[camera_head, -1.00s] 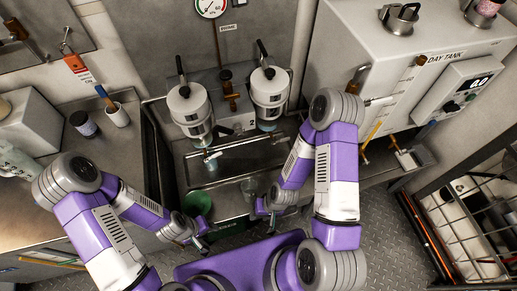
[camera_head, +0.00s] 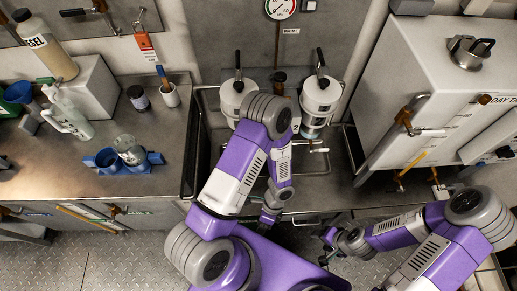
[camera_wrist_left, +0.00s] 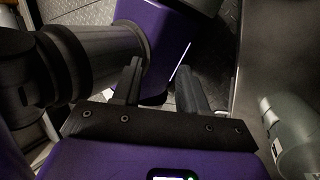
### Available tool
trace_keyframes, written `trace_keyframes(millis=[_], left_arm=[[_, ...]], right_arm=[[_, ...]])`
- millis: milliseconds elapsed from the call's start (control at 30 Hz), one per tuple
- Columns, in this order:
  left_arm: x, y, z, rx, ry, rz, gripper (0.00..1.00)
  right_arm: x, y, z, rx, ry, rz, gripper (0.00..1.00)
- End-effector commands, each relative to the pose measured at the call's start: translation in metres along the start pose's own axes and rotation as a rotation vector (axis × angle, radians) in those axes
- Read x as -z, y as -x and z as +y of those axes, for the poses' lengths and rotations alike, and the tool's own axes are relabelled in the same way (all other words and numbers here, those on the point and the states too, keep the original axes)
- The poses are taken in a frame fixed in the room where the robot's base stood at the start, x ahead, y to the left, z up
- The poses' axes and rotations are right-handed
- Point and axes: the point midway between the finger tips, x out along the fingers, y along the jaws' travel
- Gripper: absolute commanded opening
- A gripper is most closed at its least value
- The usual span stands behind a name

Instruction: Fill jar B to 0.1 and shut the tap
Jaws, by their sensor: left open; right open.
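A clear jar (camera_head: 130,150) stands in a blue holder (camera_head: 155,160) on the left bench. I cannot read a letter on it, so I cannot tell whether it is jar B. Small taps with brass parts hang under the day tank (camera_head: 400,183) at the right. My right gripper (camera_head: 333,246) is open over the floor in front of the counter.
Two white canisters (camera_head: 238,98) (camera_head: 320,98) stand behind the sink, which my left arm mostly covers. The left bench (camera_head: 160,120) holds bottles, a dark jar (camera_head: 138,97) and a white cup (camera_head: 170,95). The metal floor (camera_head: 110,260) in front is clear.

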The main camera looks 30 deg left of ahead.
Motion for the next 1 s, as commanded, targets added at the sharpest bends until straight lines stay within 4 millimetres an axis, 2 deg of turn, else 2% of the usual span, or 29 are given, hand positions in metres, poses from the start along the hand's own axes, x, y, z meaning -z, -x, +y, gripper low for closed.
trace_keyframes(millis=[33,100,167,200,300,400,500,633,1000], left_arm=[[-0.015,0.007,-0.008,0.012,-0.194,-0.152,0.43],[-0.039,0.024,-0.027,0.010,-0.455,-0.384,0.43],[-0.056,0.046,-0.046,-0.003,-0.644,-0.590,0.43],[-0.063,0.063,-0.060,-0.014,-0.752,-0.725,0.43],[-0.071,0.112,-0.089,-0.055,-0.946,-1.036,0.43],[-0.067,0.156,-0.109,-0.099,-1.049,-1.279,0.43],[-0.060,0.184,-0.118,-0.134,-1.092,-1.432,0.43],[-0.060,0.199,-0.125,-0.157,-1.106,-1.513,0.43],[-0.105,0.190,-0.154,-0.158,-1.105,-1.511,0.43]], right_arm=[[0.000,0.004,-0.001,0.000,0.000,0.000,0.57],[0.000,0.007,-0.002,0.000,0.000,0.000,0.57],[0.000,0.009,-0.003,0.000,0.000,0.000,0.57],[0.000,0.010,-0.004,0.000,0.000,0.000,0.57],[-0.001,0.013,-0.005,0.000,0.000,0.000,0.57],[-0.001,0.015,-0.005,0.000,-0.001,0.000,0.57],[-0.001,0.016,-0.006,0.000,-0.001,0.000,0.57],[-0.001,0.015,-0.005,0.000,-0.001,0.000,0.57],[0.000,0.003,-0.001,0.000,-0.001,0.000,0.57]])
